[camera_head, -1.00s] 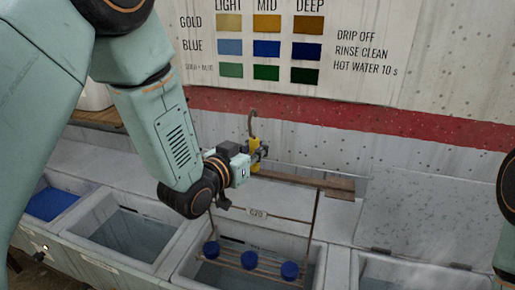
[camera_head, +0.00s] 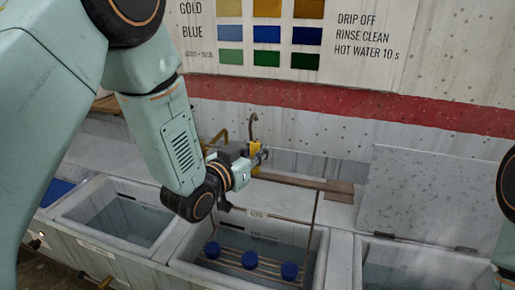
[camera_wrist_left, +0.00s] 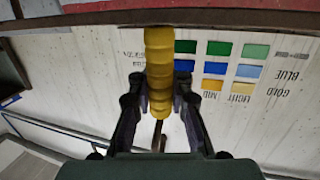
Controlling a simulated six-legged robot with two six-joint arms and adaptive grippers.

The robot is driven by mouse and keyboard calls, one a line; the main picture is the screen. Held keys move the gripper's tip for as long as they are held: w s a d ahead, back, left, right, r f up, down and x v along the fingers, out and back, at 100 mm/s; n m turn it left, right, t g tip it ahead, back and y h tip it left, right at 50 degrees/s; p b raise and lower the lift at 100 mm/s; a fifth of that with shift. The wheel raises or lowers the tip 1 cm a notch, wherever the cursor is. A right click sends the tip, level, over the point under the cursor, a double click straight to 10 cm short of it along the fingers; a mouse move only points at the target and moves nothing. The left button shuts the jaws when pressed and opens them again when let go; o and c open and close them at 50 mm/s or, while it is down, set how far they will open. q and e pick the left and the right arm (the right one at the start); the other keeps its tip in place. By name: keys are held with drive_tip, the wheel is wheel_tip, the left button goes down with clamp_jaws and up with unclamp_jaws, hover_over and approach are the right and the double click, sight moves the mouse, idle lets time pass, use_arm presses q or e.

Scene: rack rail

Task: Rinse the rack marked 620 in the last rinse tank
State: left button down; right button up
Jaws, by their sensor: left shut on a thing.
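My left gripper (camera_head: 257,157) is shut on the yellow handle (camera_wrist_left: 160,70) of a wire rack (camera_head: 317,212). The handle has a brown hook on top. The rack hangs upright below the gripper; its small plate (camera_head: 258,213) reads 620. My right gripper is out of view; only part of that arm shows at the right edge.
Left of it stands another tank of clear liquid (camera_head: 125,222), then one with blue liquid (camera_head: 55,192). At right is a further tank with a raised grey lid (camera_head: 430,200). A wooden strip (camera_head: 300,182) lies behind. A colour chart (camera_head: 290,35) hangs on the wall.

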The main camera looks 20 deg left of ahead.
sight(258, 168)
use_arm(q)
drive_tip(key=f+b, duration=0.2)
drive_tip(key=f, duration=0.1)
drive_tip(key=f+b, duration=0.1)
drive_tip(key=f, duration=0.1)
drive_tip(key=shift+w+a+f, duration=0.1)
drive_tip(key=shift+w+f, duration=0.05)
drive_tip(key=shift+w, duration=0.1)
wheel_tip(258, 168, down, 5)
drive_tip(key=b, duration=0.4)
drive_tip(key=shift+w+f, duration=0.15)
drive_tip(key=shift+s, duration=0.2)
